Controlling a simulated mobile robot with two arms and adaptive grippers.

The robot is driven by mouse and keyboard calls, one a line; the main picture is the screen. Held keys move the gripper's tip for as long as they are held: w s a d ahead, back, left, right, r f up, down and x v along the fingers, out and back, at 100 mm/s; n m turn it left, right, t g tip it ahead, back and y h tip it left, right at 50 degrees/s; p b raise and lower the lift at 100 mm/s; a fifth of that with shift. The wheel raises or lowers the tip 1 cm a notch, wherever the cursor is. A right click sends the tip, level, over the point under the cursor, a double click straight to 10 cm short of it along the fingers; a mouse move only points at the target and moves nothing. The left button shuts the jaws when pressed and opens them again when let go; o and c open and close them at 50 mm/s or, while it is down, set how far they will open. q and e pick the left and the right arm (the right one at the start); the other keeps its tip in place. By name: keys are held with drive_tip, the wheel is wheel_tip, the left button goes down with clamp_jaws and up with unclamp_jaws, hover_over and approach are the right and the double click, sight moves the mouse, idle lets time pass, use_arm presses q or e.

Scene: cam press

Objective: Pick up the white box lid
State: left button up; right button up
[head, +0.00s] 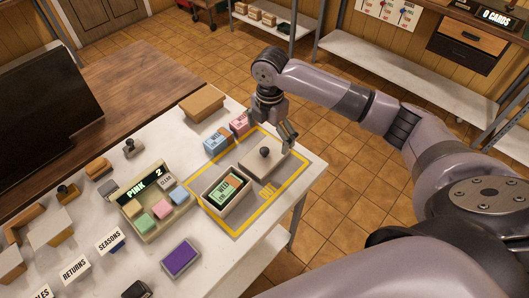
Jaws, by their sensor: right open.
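The white box lid (279,167) is a pale flat square with a black knob. It lies on the white table inside a yellow outlined area, beside the open white box (207,201). The box holds a green-labelled stack (224,190). My right gripper (290,141) is open and empty, near the lid's far right corner; whether it touches the lid cannot be told. My left gripper is not in view.
A beige console (149,228) with coloured buttons and a "PINK 2" display stands left of the outlined area. Blue (217,140) and pink (239,123) boxes stand behind it. A purple box (181,258) lies in front. The table's right edge is close to the lid.

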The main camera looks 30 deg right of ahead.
sight(268, 150)
wheel_tip(268, 150, down, 3)
drive_tip(key=shift+w+f+p, duration=0.1)
drive_tip(key=shift+p, duration=0.3)
wheel_tip(268, 150, down, 4)
drive_tip(key=shift+w+r+p, duration=0.15)
drive_tip(key=shift+p, duration=0.55)
drive_tip(key=shift+f, duration=0.5)
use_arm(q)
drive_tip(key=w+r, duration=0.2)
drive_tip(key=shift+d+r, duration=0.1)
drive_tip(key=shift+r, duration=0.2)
use_arm(e)
drive_tip(key=shift+c, duration=0.6)
drive_tip(key=c, duration=1.1)
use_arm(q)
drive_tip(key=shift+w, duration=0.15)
use_arm(e)
drive_tip(key=shift+r, duration=0.1)
